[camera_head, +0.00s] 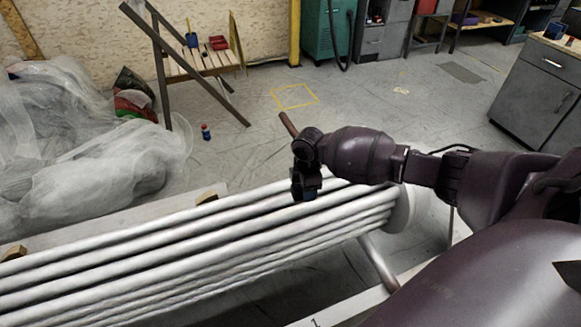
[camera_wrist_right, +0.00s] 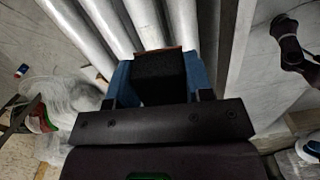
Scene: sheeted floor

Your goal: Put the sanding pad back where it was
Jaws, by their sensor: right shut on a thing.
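My right gripper (camera_head: 306,196) is above the right part of a bundle of long silvery-white tubes (camera_head: 150,245). In the right wrist view its blue fingers (camera_wrist_right: 160,85) are shut on the sanding pad (camera_wrist_right: 160,72), a black block with a thin reddish-brown edge at its far side. The tubes (camera_wrist_right: 112,22) lie just beyond the pad; I cannot tell whether it touches them. In the head view the pad is hidden by the gripper.
A slatted wooden stand (camera_head: 205,62) with blue and red items stands at the back. Crumpled clear plastic sheeting (camera_head: 85,165) lies at left. A small blue-and-red bottle (camera_head: 206,132) stands on the floor. A grey cabinet (camera_head: 535,95) is at right. The middle floor is clear.

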